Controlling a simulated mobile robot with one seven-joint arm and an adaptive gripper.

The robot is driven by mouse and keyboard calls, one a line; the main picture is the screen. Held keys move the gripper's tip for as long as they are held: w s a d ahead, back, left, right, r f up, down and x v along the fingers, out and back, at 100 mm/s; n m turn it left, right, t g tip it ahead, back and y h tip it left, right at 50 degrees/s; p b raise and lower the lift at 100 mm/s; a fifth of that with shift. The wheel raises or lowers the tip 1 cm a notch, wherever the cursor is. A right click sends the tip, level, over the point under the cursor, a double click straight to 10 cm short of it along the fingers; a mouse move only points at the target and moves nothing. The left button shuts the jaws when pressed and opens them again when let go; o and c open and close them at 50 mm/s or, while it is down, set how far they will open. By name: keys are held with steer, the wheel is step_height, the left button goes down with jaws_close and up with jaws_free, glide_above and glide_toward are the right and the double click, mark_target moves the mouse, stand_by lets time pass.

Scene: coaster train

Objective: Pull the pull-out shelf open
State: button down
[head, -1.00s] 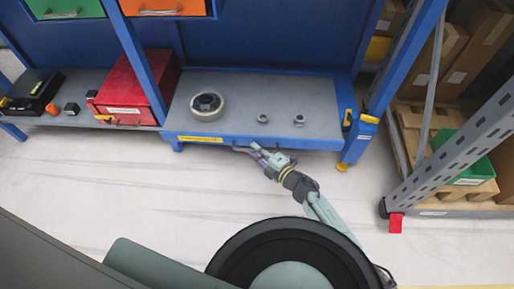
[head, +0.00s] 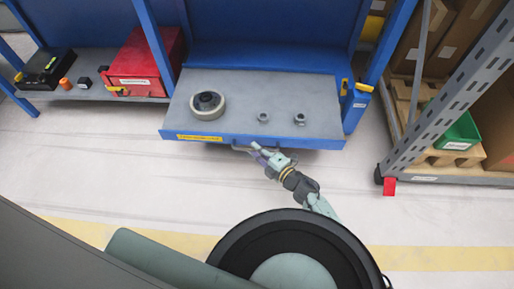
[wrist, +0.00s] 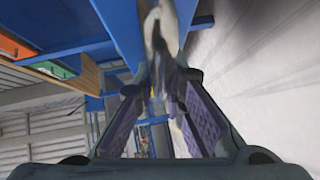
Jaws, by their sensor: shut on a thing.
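The pull-out shelf (head: 236,120) is a grey tray with a blue front edge and a yellow label, low in the blue rack. It stands well out from the rack, towards me. A roll of tape (head: 208,104) and two small metal parts, one on the left (head: 263,117) and one on the right (head: 299,119), lie on it. My gripper (head: 257,150) is shut on the handle (head: 240,149) at the shelf's front edge. In the wrist view my gripper's fingers (wrist: 163,105) reach up to the blue front; the handle there is blurred and partly hidden.
A red box (head: 146,66) and a black case (head: 47,68) sit on the fixed shelf at the left. A grey perforated rack post (head: 440,100) and a green bin (head: 458,132) stand at the right. The floor before the shelf is clear.

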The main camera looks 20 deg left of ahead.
steer(key=shift+s, duration=0.1)
stand_by(0.3)
steer(key=c, duration=1.7)
jaws_free()
steer(key=shift+o, duration=0.2)
steer(key=v, duration=1.2)
